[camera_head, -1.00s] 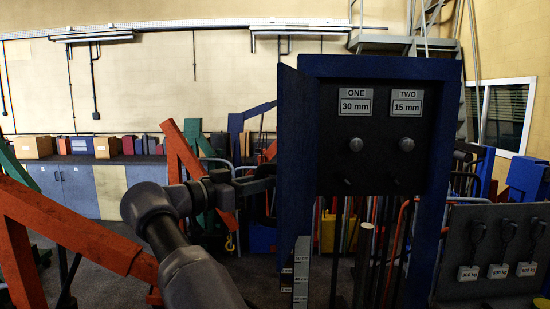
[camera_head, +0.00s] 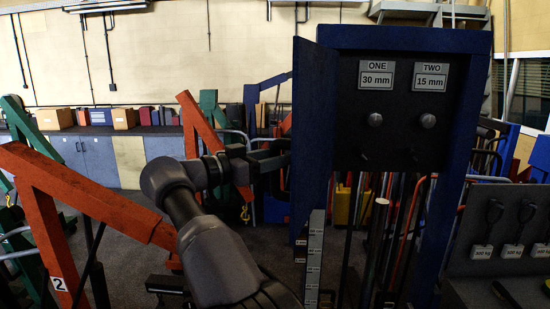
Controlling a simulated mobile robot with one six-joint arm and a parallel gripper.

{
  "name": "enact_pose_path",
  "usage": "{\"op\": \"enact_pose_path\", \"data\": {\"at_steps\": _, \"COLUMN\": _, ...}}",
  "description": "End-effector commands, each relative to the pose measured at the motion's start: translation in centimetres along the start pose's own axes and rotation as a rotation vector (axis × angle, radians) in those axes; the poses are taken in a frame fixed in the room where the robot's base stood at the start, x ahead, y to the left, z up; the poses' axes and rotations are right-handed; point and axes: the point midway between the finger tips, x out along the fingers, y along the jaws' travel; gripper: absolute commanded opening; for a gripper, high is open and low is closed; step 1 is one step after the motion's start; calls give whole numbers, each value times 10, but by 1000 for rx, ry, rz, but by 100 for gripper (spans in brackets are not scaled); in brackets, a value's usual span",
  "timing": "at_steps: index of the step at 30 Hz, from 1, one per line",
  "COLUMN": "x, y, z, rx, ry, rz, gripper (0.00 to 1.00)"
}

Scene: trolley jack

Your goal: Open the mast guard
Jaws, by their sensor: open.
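The blue mast frame (camera_head: 467,130) stands upright at the right of centre. A tall flat blue panel, which looks like the mast guard (camera_head: 312,105), stands at the frame's left post, angled out from its front. My gripper (camera_head: 284,158) is at the panel's left edge, about halfway up. Its jaws are open, though the fingertips are small and dark. I cannot tell whether they touch the panel. Inside the frame, a black plate (camera_head: 400,110) carries labels ONE 30 mm and TWO 15 mm, with round knobs and small levers below.
An orange-red beam frame (camera_head: 85,205) stands at the left, near my arm. A scale strip (camera_head: 315,255) stands below the panel. At right, a dark board (camera_head: 500,220) holds several labelled weights. Dark floor (camera_head: 130,255) shows between the orange frame and my arm.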

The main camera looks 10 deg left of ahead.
Motion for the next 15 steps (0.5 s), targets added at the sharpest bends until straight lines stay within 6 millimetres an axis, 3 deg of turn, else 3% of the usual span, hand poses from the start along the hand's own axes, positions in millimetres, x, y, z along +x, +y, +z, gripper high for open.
{"op": "enact_pose_path", "data": {"at_steps": 5, "x": -12, "y": -1, "z": 0, "rx": -1, "ry": 1, "rz": -2, "gripper": 45}}
{"op": "enact_pose_path", "data": {"at_steps": 8, "x": -36, "y": -1, "z": -1, "rx": 0, "ry": 0, "rz": -4, "gripper": 45}}
{"op": "enact_pose_path", "data": {"at_steps": 15, "x": -113, "y": -1, "z": -4, "rx": 0, "ry": 0, "rz": -4, "gripper": 45}}
